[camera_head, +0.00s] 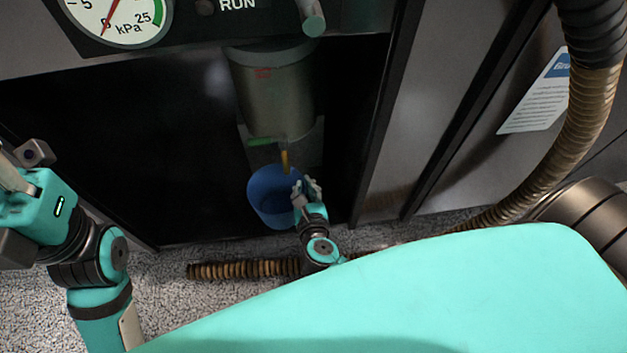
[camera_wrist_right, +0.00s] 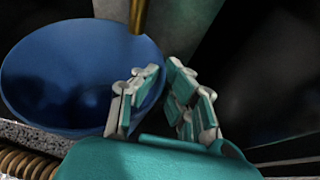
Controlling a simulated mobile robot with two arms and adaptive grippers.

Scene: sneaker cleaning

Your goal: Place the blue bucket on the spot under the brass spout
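The blue bucket (camera_head: 266,205) stands in the dark recess of the machine, its open top facing up. The brass spout (camera_head: 285,160) hangs under a metal tank and its tip appears over the bucket's right part. In the right wrist view the spout (camera_wrist_right: 137,14) shows above the bucket (camera_wrist_right: 75,75). My right gripper (camera_head: 306,188) is at the bucket's right rim, one finger on each side; its fingertips (camera_wrist_right: 165,70) come close together on the rim. The spot under the bucket is hidden. My left gripper (camera_head: 14,180) is at the left edge, partly cut off, away from the bucket.
The metal tank (camera_head: 275,95) with a green lever (camera_head: 262,141) is above the bucket. A ribbed hose (camera_head: 235,269) lies on the speckled floor in front. A dark frame post (camera_head: 378,110) bounds the recess on the right.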

